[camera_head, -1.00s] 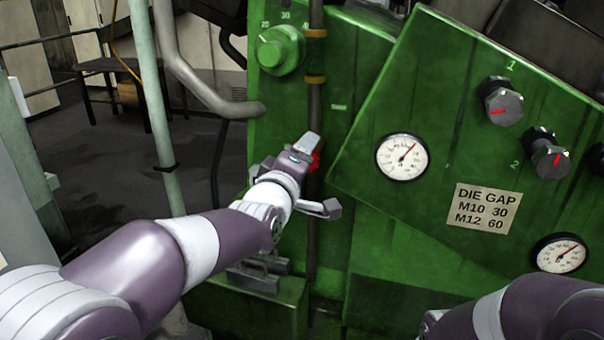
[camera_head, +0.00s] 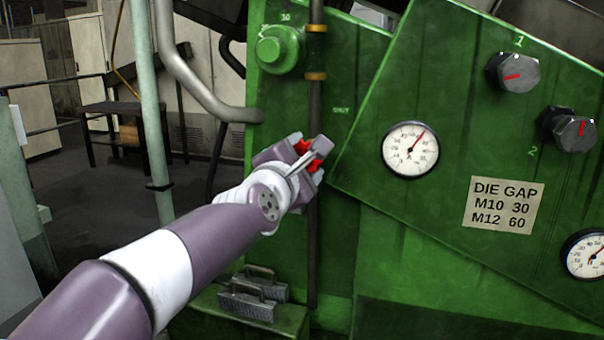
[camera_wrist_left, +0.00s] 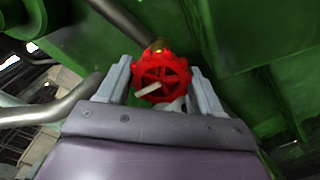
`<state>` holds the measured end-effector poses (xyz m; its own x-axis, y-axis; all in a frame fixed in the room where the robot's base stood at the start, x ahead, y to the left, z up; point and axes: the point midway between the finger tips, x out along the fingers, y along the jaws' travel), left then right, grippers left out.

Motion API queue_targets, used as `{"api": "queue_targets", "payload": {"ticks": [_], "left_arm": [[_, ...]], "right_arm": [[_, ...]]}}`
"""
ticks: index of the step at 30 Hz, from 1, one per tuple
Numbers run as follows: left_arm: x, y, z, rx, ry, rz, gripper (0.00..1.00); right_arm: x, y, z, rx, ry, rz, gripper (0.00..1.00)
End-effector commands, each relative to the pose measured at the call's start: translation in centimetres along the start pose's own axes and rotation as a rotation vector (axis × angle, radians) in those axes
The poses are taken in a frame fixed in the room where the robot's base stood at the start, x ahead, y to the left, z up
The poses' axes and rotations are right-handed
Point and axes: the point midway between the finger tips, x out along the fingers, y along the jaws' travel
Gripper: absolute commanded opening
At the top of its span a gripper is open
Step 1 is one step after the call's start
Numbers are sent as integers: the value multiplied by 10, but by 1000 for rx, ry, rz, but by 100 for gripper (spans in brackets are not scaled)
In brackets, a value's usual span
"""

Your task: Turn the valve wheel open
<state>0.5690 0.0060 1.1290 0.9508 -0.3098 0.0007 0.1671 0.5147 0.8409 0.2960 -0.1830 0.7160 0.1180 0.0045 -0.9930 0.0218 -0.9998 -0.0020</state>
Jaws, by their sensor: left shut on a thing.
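The red valve wheel (camera_wrist_left: 162,76) shows in the left wrist view, spoked, with a pale bar across its lower part. In the head view only red bits of the wheel (camera_head: 303,146) show behind my gripper, on the pipe against the green machine. My left gripper (camera_head: 312,162) is shut on the wheel. In the left wrist view the gripper's (camera_wrist_left: 160,88) two fingers stand one on each side of the wheel's rim. My right gripper is not in view.
A vertical dark pipe (camera_head: 314,240) runs down the green machine. Right of it is a sloped green panel with a gauge (camera_head: 410,149), black knobs (camera_head: 514,73) and a DIE GAP sign (camera_head: 503,205). A grey metal block with a handle (camera_head: 247,300) sits below. A pale post (camera_head: 147,100) stands at left.

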Motion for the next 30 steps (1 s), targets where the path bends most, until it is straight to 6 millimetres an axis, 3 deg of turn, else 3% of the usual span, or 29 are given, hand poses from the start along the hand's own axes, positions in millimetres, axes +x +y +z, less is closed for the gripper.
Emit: {"api": "queue_targets", "payload": {"ticks": [18, 30], "left_arm": [[0, -2, 0, -554, 1, -1, 35], [0, -2, 0, -761, 1, 0, 35]], "right_arm": [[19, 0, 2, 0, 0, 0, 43], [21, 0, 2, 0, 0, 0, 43]]}}
